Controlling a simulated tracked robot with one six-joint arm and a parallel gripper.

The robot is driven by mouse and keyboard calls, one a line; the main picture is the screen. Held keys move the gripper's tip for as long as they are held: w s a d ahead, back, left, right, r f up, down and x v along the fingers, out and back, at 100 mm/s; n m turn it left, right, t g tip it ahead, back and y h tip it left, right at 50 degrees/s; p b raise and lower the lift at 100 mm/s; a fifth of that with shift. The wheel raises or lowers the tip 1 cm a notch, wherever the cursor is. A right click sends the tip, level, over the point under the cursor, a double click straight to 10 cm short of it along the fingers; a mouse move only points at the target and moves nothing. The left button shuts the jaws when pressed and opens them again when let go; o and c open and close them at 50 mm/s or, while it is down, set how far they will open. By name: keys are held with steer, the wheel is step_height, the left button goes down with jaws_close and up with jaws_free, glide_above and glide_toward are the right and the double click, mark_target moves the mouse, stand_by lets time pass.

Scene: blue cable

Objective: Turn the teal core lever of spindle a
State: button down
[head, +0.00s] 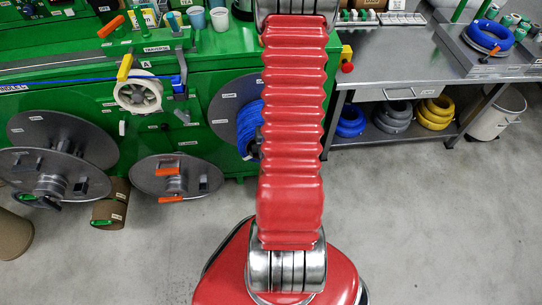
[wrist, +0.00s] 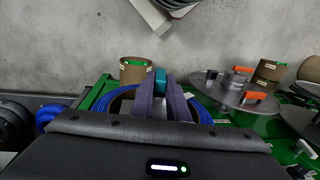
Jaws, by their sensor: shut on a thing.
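The teal core lever (wrist: 160,77) shows in the wrist view as a small teal block at the tips of my gripper (wrist: 161,85). The two grey-purple fingers stand close on either side of it, shut on it. Blue cable (wrist: 205,112) curves around behind the fingers. In the head view, a grey reel with blue cable (head: 250,122) is on the front of the green bench, partly covered by my red arm. My gripper and the teal lever are hidden in the head view. The lever's turn angle is not clear.
A grey disc with orange levers (head: 175,178) is left of the blue reel, with a larger grey disc (head: 55,155) farther left. A white spool (head: 138,92) sits above. A steel table (head: 400,72) with cable coils below stands right. The floor in front is clear.

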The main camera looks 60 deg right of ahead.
steer(key=shift+s+d+t+y, duration=0.25)
steer(key=shift+t+y, duration=0.45)
steer(key=shift+t, duration=0.2)
steer(key=shift+s+d+f+t+y, duration=0.25)
steer(key=shift+f+t+y, duration=0.3)
steer(key=shift+t+y, duration=1.1)
steer(key=shift+s+d+f+t+y, duration=0.15)
steer(key=shift+s+f+t+y, duration=0.35)
steer(key=shift+t+y, duration=1.15)
steer(key=shift+s+d+f+t+y, duration=0.2)
steer(key=shift+f+t+y, duration=0.45)
steer(key=shift+t+y, duration=1)
steer(key=shift+t, duration=0.55)
steer(key=c, duration=1.7)
jaws_free()
steer(key=shift+w, duration=0.1)
steer(key=shift+d, duration=0.1)
steer(key=v, duration=1.3)
steer(key=shift+s+d+r, duration=0.15)
steer(key=shift+s+d, duration=0.05)
steer(key=shift+s, duration=0.15)
